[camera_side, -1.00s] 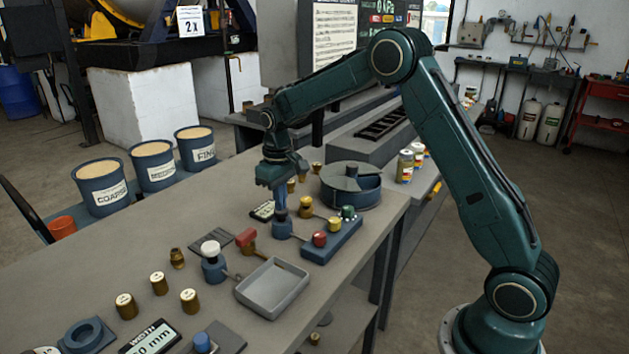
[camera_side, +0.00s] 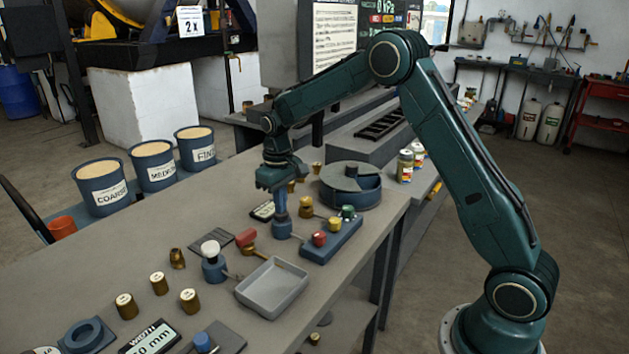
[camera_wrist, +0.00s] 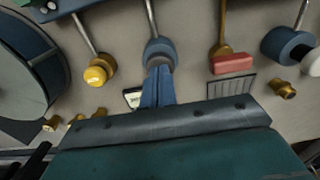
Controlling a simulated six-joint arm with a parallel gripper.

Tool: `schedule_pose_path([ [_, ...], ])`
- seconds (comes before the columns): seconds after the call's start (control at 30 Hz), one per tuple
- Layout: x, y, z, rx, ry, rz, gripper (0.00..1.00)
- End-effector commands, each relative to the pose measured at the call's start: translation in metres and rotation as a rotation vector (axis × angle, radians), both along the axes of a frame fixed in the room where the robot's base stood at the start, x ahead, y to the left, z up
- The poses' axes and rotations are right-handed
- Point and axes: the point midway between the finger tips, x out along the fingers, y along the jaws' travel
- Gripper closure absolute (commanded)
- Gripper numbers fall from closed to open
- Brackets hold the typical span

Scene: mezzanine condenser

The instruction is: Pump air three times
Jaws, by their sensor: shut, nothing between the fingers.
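A blue cylindrical fitting (camera_side: 281,229) stands on the grey bench beside the block with coloured knobs, and I take it to be the air pump. My gripper (camera_side: 280,213) is shut and points straight down over it. A dark wall display (camera_side: 388,18) shows a reading that looks like 0 kPa.
A blue block (camera_side: 331,242) with red, yellow and green knobs is just right of my gripper. A red-handled brass lever (camera_side: 246,238), a grey tray (camera_side: 272,287) and a white-knobbed fitting (camera_side: 211,258) are nearby. A round blue container (camera_side: 350,186) stands behind.

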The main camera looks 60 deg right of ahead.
Motion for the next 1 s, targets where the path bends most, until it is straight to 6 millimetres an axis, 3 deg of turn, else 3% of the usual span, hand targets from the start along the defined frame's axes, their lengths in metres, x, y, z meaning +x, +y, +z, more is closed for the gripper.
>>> schedule_pose_path([
  [1.0, 0.0, 0.0, 0.054, 0.0, -0.001, 0.0, 1.0],
])
